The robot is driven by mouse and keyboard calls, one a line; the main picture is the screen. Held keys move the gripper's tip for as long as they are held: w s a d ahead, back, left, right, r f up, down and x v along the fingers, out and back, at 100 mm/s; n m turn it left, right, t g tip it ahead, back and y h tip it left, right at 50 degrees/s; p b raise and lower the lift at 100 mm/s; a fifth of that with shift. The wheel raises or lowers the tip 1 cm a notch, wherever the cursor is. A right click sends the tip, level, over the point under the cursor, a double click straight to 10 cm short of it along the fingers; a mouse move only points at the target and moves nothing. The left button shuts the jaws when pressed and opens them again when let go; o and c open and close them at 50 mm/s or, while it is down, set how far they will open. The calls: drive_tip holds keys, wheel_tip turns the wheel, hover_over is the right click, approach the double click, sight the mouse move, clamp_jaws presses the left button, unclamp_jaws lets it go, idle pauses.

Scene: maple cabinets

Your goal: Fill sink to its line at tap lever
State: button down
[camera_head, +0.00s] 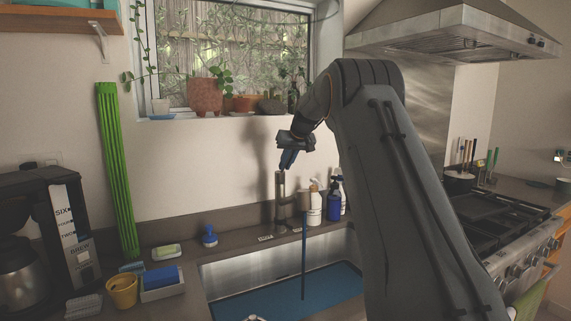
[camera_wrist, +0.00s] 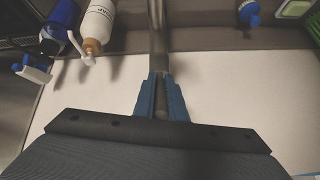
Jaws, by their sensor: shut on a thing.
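The tap (camera_head: 281,207) stands behind the sink (camera_head: 225,274), with its short spout (camera_head: 304,202) over the basin. A thin blue stream of water (camera_head: 304,255) falls from the spout into blue water (camera_head: 265,304) that covers the sink's floor. I cannot make out a fill line on the wall. My gripper (camera_head: 286,165) is above the tap and points down. In the wrist view, the blue fingers of my gripper (camera_wrist: 161,100) are closed on both sides of the slim grey tap lever (camera_wrist: 161,82). The fingers and wrist partly hide the lever.
White (camera_head: 315,205) and blue (camera_head: 334,203) pump bottles stand right of the tap. A blue brush (camera_head: 210,236) and a sponge (camera_head: 166,251) lie left of it. The windowsill holds potted plants (camera_head: 205,95). The stove (camera_head: 490,225) is at the right.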

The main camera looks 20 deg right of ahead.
drive_tip(key=c, duration=1.8)
unclamp_jaws()
drive_tip(key=shift+b+v, duration=1.3)
drive_tip(key=shift+v, duration=2.65)
drive_tip(key=shift+w, duration=0.1)
